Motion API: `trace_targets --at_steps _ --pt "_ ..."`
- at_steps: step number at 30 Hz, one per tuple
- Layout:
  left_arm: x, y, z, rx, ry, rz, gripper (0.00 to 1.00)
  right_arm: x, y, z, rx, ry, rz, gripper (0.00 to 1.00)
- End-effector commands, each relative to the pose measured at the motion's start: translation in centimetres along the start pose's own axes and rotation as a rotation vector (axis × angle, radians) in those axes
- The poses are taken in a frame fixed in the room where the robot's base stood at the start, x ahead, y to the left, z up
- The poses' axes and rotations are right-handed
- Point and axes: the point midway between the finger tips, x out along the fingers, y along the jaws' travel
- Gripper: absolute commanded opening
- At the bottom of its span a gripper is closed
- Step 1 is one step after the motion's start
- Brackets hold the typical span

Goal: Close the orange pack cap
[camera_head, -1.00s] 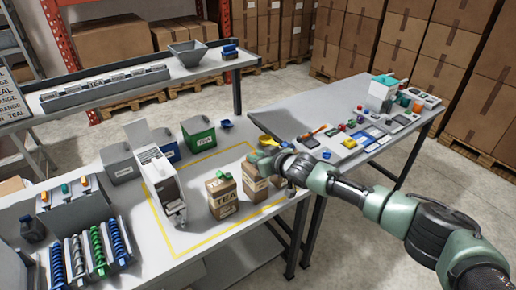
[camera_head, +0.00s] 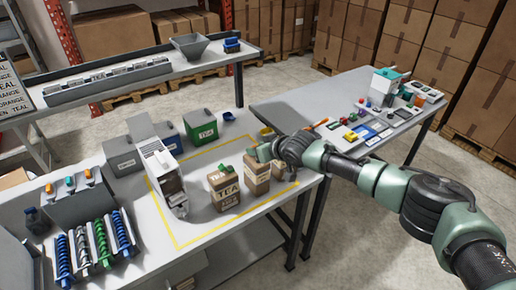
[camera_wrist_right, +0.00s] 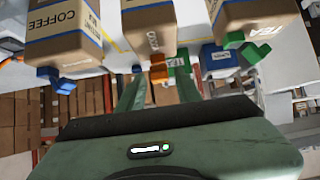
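The orange cap (camera_wrist_right: 158,72) shows in the right wrist view on the end of the middle cardboard pack (camera_wrist_right: 150,28). My right gripper (camera_wrist_right: 159,78) is open, with its green fingers on either side of the cap. Whether they touch it is unclear. In the head view my right gripper (camera_head: 264,152) is at the top of the second pack (camera_head: 256,180) and hides its cap. A TEA pack (camera_head: 223,188) with a green cap (camera_head: 225,169) stands to its left. My left gripper is not in view.
A COFFEE pack (camera_wrist_right: 62,35) with a blue cap (camera_wrist_right: 62,80) is close on the other side. A white dispenser (camera_head: 166,178) stands left of the packs. Green (camera_head: 201,126) and blue (camera_head: 166,136) bins are behind. A side table (camera_head: 290,100) holds small parts.

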Motion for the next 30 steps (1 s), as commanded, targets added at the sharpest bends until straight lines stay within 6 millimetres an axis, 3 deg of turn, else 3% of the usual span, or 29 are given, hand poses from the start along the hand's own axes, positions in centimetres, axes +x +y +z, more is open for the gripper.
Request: trace_targets --at_steps 14,30 --pt "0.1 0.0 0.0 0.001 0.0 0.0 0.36 -0.5 0.0 0.0 0.001 0.002 -0.003 0.44" --pt "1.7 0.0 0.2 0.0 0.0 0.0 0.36 -6.8 0.0 0.1 0.001 0.002 -0.002 0.44"
